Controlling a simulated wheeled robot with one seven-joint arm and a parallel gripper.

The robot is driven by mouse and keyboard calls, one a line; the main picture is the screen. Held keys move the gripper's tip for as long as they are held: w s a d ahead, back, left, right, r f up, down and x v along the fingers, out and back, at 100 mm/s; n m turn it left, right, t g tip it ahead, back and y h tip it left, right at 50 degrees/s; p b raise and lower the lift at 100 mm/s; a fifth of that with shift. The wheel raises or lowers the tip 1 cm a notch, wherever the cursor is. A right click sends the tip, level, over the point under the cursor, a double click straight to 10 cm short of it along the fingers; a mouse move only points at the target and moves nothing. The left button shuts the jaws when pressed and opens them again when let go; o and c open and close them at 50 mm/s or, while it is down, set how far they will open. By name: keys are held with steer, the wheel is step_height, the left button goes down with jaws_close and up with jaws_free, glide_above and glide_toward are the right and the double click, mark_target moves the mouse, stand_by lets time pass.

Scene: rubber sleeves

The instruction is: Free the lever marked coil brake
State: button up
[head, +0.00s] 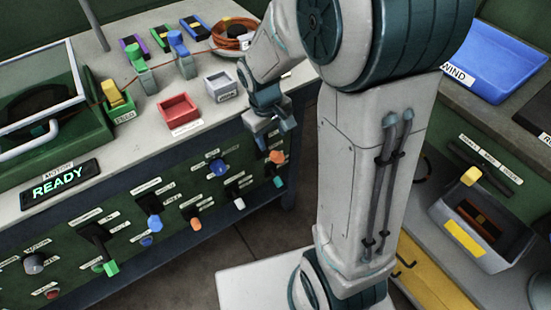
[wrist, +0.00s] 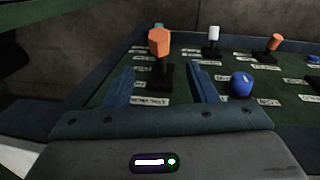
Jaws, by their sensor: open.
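The dark green control panel (head: 175,195) on the bench front carries several levers and knobs with small white labels. I cannot read which is marked coil brake. My gripper (head: 276,132) is open and empty, just above the panel's right end. An orange-headed lever (head: 277,157) is just below it. In the wrist view this orange-headed lever (wrist: 159,42) stands on a dark base, beyond and between the open fingers (wrist: 160,68), apart from them. A teal piece (head: 279,182) is below it, mostly hidden in the wrist view. Whether a sleeve covers the lever is unclear.
A blue knob (wrist: 241,83) lies right of the fingers; a white lever (wrist: 213,33) and another orange one (wrist: 274,42) stand farther off. The bench holds a red tray (head: 179,110), grey tray (head: 220,86) and READY display (head: 60,184). A grey bin (head: 478,229) stands right.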

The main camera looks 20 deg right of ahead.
mark_target(276, 159)
steer(key=f, duration=0.4)
steer(key=d+f+b, duration=0.1)
steer(key=f, duration=0.3)
steer(key=f+b, duration=0.1)
steer(key=f, duration=0.3)
steer(key=shift+w+d, duration=0.2)
steer(key=shift+w, duration=0.1)
steer(key=shift+r, duration=0.1)
